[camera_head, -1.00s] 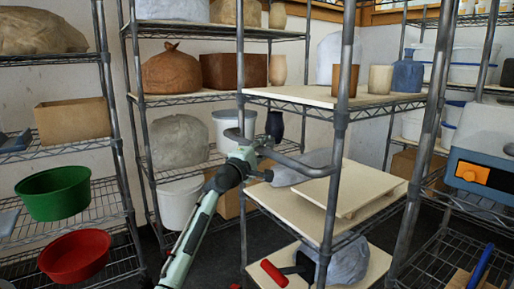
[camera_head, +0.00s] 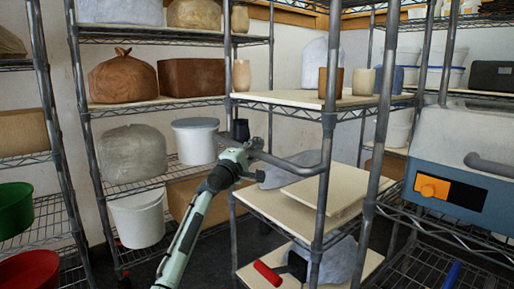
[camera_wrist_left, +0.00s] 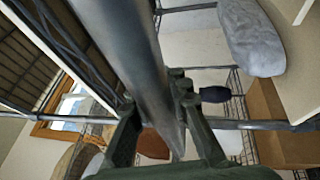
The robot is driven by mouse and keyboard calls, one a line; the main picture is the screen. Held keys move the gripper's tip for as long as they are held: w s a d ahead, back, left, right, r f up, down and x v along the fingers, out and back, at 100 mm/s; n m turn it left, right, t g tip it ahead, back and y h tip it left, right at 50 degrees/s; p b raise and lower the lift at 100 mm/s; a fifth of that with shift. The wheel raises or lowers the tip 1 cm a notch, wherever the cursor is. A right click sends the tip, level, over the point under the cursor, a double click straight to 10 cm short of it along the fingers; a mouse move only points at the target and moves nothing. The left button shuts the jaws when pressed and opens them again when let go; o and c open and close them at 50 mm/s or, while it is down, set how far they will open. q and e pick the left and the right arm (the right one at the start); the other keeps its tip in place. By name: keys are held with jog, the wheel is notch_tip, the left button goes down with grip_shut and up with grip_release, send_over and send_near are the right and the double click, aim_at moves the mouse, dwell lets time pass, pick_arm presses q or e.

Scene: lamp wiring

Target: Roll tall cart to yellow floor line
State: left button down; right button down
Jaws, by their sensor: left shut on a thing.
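The tall cart (camera_head: 327,118) is a grey metal rack with pale board shelves, standing upright in front of me. Its grey handle (camera_head: 290,165) sticks out to the left at mid height. My left gripper (camera_head: 250,150) is at the handle's left end and shut on it. In the left wrist view the thick grey bar (camera_wrist_left: 125,55) runs between the fingers of this gripper (camera_wrist_left: 160,115). My right gripper is not in view. No yellow floor line shows in these frames.
Wire shelving (camera_head: 150,102) with bags, a brown box and tubs stands behind and left. A blue-grey machine (camera_head: 470,150) with an orange knob sits on a rack at right. A red-handled tool (camera_head: 268,273) is on the cart's bottom shelf. Little dark floor shows between the racks.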

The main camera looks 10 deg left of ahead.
pick_arm(q)
jog(key=shift+r, duration=0.1)
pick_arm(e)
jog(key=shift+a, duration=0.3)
pick_arm(q)
jog(key=c, duration=1.6)
grip_release()
jog(key=shift+o, duration=0.9)
jog(key=v, duration=1.2)
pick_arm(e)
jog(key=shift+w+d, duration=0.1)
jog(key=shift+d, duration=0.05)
pick_arm(q)
jog(key=shift+d, duration=0.1)
